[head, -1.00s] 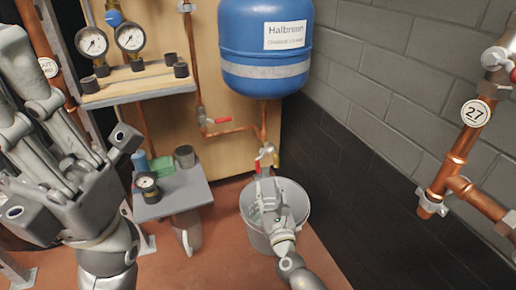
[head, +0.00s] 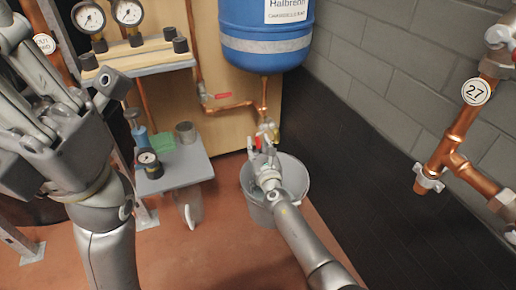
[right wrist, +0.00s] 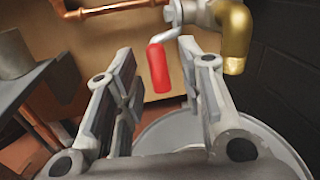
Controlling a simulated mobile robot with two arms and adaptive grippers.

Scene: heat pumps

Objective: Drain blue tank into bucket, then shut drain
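The blue tank (head: 265,42) hangs at the top of the head view, its top cut off. A copper pipe runs from it down to the drain valve (head: 267,126). In the right wrist view the valve has a red lever (right wrist: 158,68) hanging down and a brass spout (right wrist: 236,40). The grey bucket (head: 301,186) stands on the floor below. My right gripper (head: 262,147) is open above the bucket, close to the valve; in the right wrist view the lever shows between its fingers, apparently not gripped. My left gripper (head: 30,70) is raised at the left, partly cut off.
Another red-handled valve (head: 222,95) is on the pipe above. Two gauges are on a shelf.

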